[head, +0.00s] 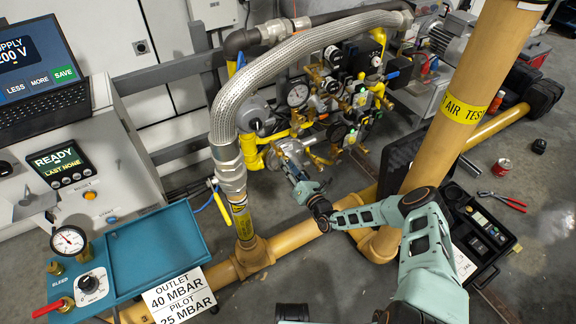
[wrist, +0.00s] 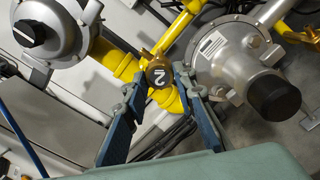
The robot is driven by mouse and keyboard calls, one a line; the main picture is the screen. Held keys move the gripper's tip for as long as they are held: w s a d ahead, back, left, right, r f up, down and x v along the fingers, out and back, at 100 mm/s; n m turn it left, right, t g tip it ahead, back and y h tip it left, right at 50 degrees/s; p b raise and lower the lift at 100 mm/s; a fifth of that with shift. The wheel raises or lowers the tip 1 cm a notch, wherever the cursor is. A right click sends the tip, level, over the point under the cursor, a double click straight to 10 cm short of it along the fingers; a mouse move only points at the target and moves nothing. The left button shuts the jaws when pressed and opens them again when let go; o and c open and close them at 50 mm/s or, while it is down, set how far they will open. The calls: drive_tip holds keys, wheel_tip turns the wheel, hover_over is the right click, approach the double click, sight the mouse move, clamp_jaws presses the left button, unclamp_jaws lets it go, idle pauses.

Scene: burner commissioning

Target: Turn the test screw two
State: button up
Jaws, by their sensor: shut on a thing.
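The test screw two is a brass round cap marked with a 2 in the wrist view (wrist: 158,72). The 2 looks tilted there. My gripper (wrist: 160,76) has one blue finger on each side of the cap and is shut on it. In the head view my gripper (head: 287,165) reaches in low at the grey regulators and yellow pipes. The screw itself cannot be made out there, hidden by the fingers and pipework.
A grey regulator with a black cap (wrist: 272,95) stands close right of the fingers, another grey regulator (wrist: 50,35) at left. A braided hose (head: 290,55) arches over the pipework. A yellow pipe (head: 480,75) rises at right. The left panel screen (head: 60,165) reads READY, LAST NONE.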

drive_tip(key=shift+d, duration=0.1)
drive_tip(key=o, duration=1.2)
drive_tip(key=shift+c, duration=0.2)
drive_tip(key=v, duration=1.2)
